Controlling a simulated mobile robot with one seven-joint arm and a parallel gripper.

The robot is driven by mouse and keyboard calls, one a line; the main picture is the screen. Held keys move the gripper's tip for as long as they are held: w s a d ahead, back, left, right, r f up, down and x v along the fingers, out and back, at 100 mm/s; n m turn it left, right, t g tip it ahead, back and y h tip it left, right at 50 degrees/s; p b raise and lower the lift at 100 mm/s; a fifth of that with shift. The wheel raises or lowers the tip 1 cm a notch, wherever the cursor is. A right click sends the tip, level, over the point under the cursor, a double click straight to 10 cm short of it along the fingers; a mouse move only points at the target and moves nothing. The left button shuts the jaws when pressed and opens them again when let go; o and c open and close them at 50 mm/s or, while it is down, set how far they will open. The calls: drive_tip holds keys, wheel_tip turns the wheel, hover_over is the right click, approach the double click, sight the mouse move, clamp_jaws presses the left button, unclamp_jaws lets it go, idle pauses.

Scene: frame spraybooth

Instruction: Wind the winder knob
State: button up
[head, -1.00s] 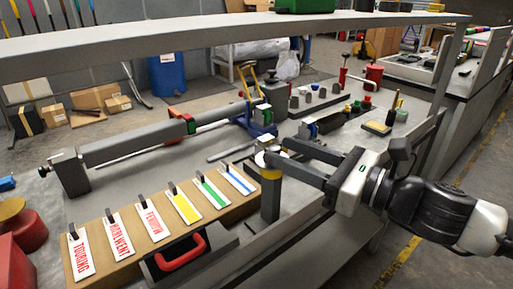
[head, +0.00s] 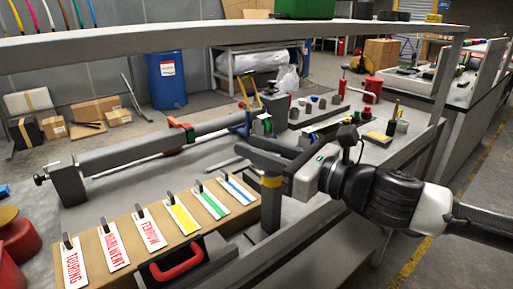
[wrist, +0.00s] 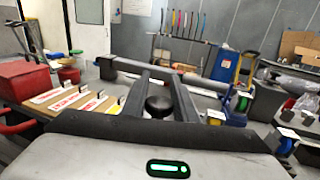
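My gripper (head: 246,148) is open and empty, its two long fingers apart and reaching over the bench toward the long grey bar fixture (head: 150,143). In the wrist view the gripper (wrist: 157,76) has a dark round knob-like top (wrist: 158,105) in the gap between its fingers. A grey post with a yellow band (head: 271,196) stands under the fingers in the head view; its top is hidden. A small black knob (head: 40,180) sticks out at the fixture's left end, well away from the gripper. I cannot tell which of these is the winder knob.
A cardboard-coloured board with label strips (head: 150,228) lies at the front left, beside a box with a red handle (head: 177,262). A grey shelf rail (head: 220,38) crosses above the bench. Small parts and a red vise-like tool (head: 372,88) stand at the back right.

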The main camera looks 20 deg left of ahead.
drive_tip(key=shift+c, duration=0.8)
drive_tip(key=shift+r+p, duration=0.1)
drive_tip(key=shift+p, duration=0.2)
drive_tip(key=shift+r+g+p, duration=0.1)
drive_tip(key=shift+g+p, duration=0.2)
drive_tip(key=shift+p, duration=0.05)
drive_tip(key=shift+s+d+f+n+g+h+p, duration=0.1)
drive_tip(key=shift+s+d+n+g+h+p, duration=0.55)
drive_tip(key=shift+n+g+h+p, duration=2.1)
drive_tip(key=shift+s+d+f+n+g+h+p, duration=0.1)
drive_tip(key=shift+s+d+n+g+h+p, duration=0.2)
drive_tip(key=shift+s+n+g+h+p, duration=2.25)
drive_tip(key=shift+w+d+f+n+g+h+p, duration=0.1)
drive_tip(key=shift+w+d+n+g+h+p, duration=0.7)
drive_tip(key=shift+n+g+p, duration=3.6)
drive_tip(key=shift+a+m+g+h+b, duration=0.25)
drive_tip(key=shift+m+g+h+b, duration=0.35)
drive_tip(key=shift+g+h, duration=0.2)
